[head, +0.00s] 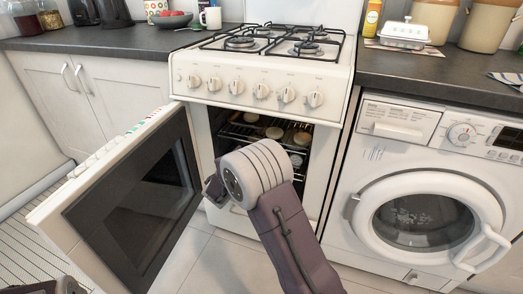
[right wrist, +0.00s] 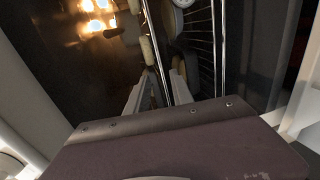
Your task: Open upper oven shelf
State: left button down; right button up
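The white oven (head: 262,84) stands in the middle with its door (head: 135,195) swung open to the left. Inside, the wire upper shelf (head: 240,133) carries several round pale food pieces (head: 274,132). My right arm reaches to the oven opening and hides its own gripper in the head view. In the right wrist view, my right gripper (right wrist: 160,92) has its fingers apart, with a chrome shelf bar (right wrist: 153,45) running between them. I cannot tell whether they touch it. Shelf wires (right wrist: 200,45) show right of that bar. My left gripper does not show.
A washing machine (head: 425,150) with a closed round door stands right of the oven. White cupboards (head: 100,105) are on the left, behind the open oven door. A tiled floor (head: 205,262) lies below. A lit oven lamp (right wrist: 98,15) glows in the right wrist view.

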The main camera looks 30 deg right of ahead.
jog(key=b+x, duration=0.2)
jog(key=x, duration=0.5)
jog(key=shift+f, duration=0.15)
grip_shut()
jog(key=shift+s+f, duration=0.1)
jog(key=shift+f, duration=0.15)
dwell(0.8)
